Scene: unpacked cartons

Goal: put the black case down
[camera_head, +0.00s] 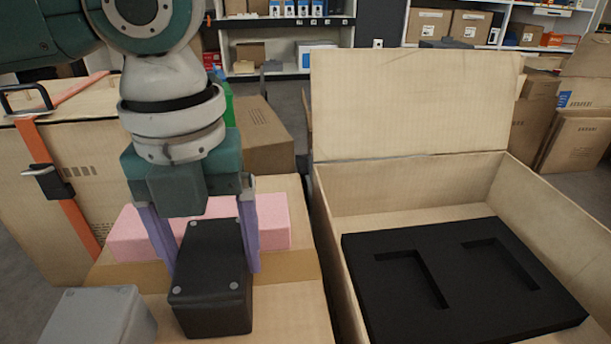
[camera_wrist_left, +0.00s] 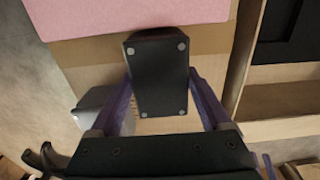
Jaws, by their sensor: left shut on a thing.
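The black case (camera_head: 210,285) is a small dark box with pale round screws at its lid corners. My left gripper (camera_head: 212,268) points down over it, with one purple finger on each side, shut on it. The left wrist view shows the case (camera_wrist_left: 160,75) between the two fingers. The case is over the top of a closed cardboard carton (camera_head: 290,310); I cannot tell whether its underside touches the cardboard. My right gripper is in neither view.
A pink block (camera_head: 272,222) lies behind the case, and a grey box (camera_head: 98,318) is to its left. An open carton (camera_head: 325,215) on the right holds a black foam insert (camera_head: 460,290) with two empty recesses. A strapped carton (camera_head: 30,185) stands at the left.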

